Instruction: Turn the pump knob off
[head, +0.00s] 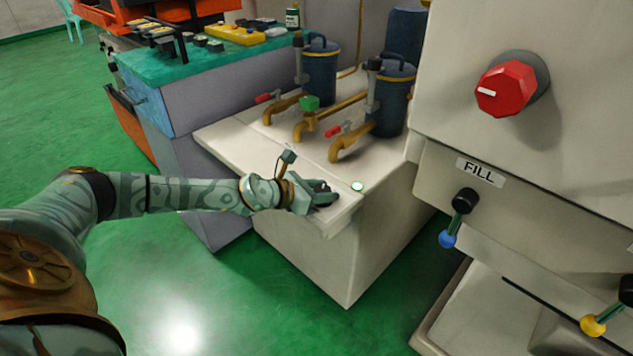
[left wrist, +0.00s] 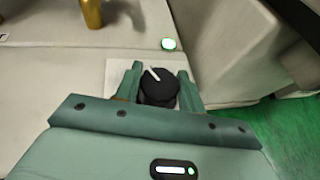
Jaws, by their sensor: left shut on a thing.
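The pump knob (left wrist: 158,88) is a black round knob with a white pointer line, set on a pale plate on the white cabinet top. In the left wrist view its pointer slants to the upper left. My left gripper (left wrist: 160,85) has one finger on each side of the knob and is shut on it. In the head view the left gripper (head: 322,197) is at the cabinet's front edge, and the knob is mostly hidden by the fingers. A round green lit lamp (head: 357,186) is just right of the gripper; it also shows in the left wrist view (left wrist: 168,44). My right gripper is not in view.
The white cabinet (head: 330,255) carries brass taps (head: 352,140) and blue canisters (head: 320,75) behind the gripper. At right a white machine has a large red knob (head: 506,88), a FILL label (head: 480,172) and a blue-tipped lever (head: 448,239). Green floor is clear in front.

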